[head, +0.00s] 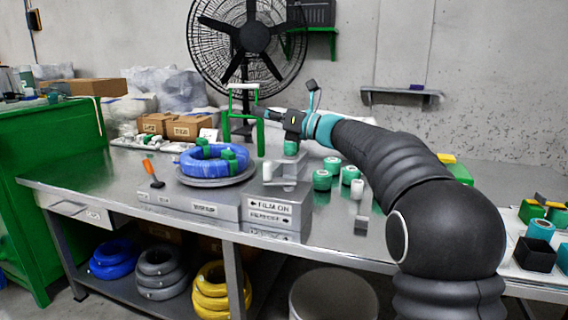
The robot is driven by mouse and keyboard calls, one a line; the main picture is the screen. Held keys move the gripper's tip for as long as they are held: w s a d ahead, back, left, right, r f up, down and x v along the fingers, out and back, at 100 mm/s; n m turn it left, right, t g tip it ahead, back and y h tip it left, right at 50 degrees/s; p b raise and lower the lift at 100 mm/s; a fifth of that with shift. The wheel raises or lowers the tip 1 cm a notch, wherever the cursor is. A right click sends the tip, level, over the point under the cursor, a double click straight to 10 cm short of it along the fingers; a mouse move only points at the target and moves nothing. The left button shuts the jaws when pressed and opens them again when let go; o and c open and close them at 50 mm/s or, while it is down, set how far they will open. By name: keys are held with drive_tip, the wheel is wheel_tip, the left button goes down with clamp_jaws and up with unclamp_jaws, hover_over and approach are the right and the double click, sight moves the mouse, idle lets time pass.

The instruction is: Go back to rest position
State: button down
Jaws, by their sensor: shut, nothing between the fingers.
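My arm reaches in from the right over the metal table. My gripper (270,116) is small at the far end of the arm, above the table and near the green stand. It is shut with nothing in it. The blue cable coil (206,160) lies on a round grey turntable (236,180) left of and below my gripper, apart from it. Green pieces sit on the coil. The far side of the table behind my arm is partly hidden.
A green frame stand (242,112) rises close to my gripper. Several green-teal rolls (322,180) stand on the table. An orange-handled tool (151,172) is at the left. A large fan (247,35) stands behind. The table's left surface (80,172) is clear.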

drive_tip(key=s+d+f+n+g+h, duration=0.1)
drive_tip(key=s+d+f+n+h, duration=0.2)
drive_tip(key=s, duration=0.4)
drive_tip(key=s+f+n+h, duration=0.3)
drive_tip(key=s+f+n, duration=0.2)
drive_tip(key=s, duration=0.2)
drive_tip(key=s+d+f+n+g+h, duration=0.15)
drive_tip(key=s+f+n, duration=0.25)
drive_tip(key=s, duration=0.4)
drive_tip(key=s+d+f+n+h, duration=1)
drive_tip(key=s+d+f+n, duration=0.4)
drive_tip(key=s, duration=0.7)
wheel_tip(320, 180, down, 3)
drive_tip(key=d, duration=0.2)
drive_tip(key=shift+d, duration=0.4)
drive_tip(key=shift+f+h, duration=0.1)
drive_tip(key=shift+h, duration=0.15)
